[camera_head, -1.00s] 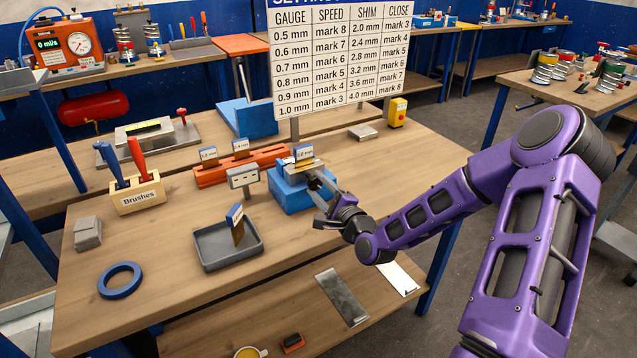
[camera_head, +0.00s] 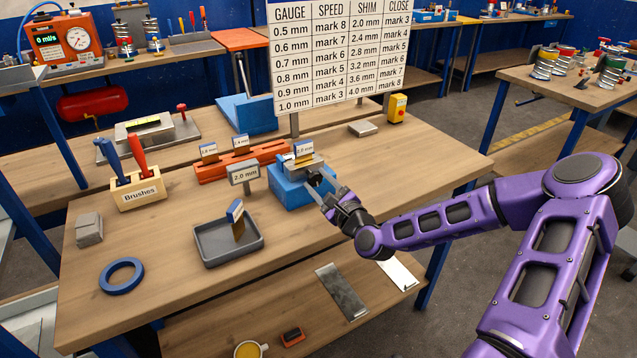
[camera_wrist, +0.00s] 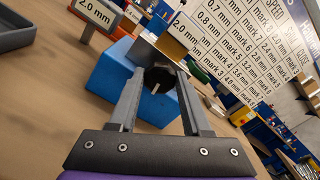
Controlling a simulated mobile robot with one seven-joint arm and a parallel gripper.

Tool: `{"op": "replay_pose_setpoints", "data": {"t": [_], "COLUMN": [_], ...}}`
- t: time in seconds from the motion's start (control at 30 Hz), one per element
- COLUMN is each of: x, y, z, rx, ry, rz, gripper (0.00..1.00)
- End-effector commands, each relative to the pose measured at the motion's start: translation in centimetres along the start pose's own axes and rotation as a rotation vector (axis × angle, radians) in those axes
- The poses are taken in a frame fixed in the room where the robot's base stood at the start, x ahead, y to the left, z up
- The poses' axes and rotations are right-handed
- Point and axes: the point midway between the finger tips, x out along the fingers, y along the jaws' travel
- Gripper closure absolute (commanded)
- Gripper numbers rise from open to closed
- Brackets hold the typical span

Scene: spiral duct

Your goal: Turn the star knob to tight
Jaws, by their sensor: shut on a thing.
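The blue block fixture (camera_head: 290,190) stands near the middle of the bench, with a metal top plate and a brass-coloured shim with a small label standing in it. The dark star knob (camera_wrist: 158,78) sits on the near face of the fixture in the wrist view. A light pointer mark shows on the knob. My gripper (camera_wrist: 158,80) reaches in from the right, with its two grey fingers closed around the knob, one on each side. In the head view my gripper (camera_head: 322,186) hides the knob.
A small sign (camera_head: 243,174) reading 2.0 mm stands left of the fixture. A grey tray (camera_head: 229,241) with a labelled shim lies in front. An orange rack (camera_head: 215,168) holds labelled shims behind. The settings board (camera_head: 337,55) stands at the back. The bench right of the fixture is mostly clear.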

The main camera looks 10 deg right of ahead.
Motion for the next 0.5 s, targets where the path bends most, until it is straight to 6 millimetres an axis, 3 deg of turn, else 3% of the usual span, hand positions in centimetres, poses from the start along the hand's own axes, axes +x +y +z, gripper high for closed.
{"op": "replay_pose_setpoints", "data": {"t": [0.33,0.37,0.5], "x": [0.1,0.1,0.07], "y": [-0.26,-0.26,-0.19], "z": [0.09,0.09,0.07], "rx": [0.0,0.0,0.0], "ry": [-0.002,-0.002,-0.002], "rz": [-0.006,-0.006,-0.004], "gripper": [1.0,0.5,0.25]}}
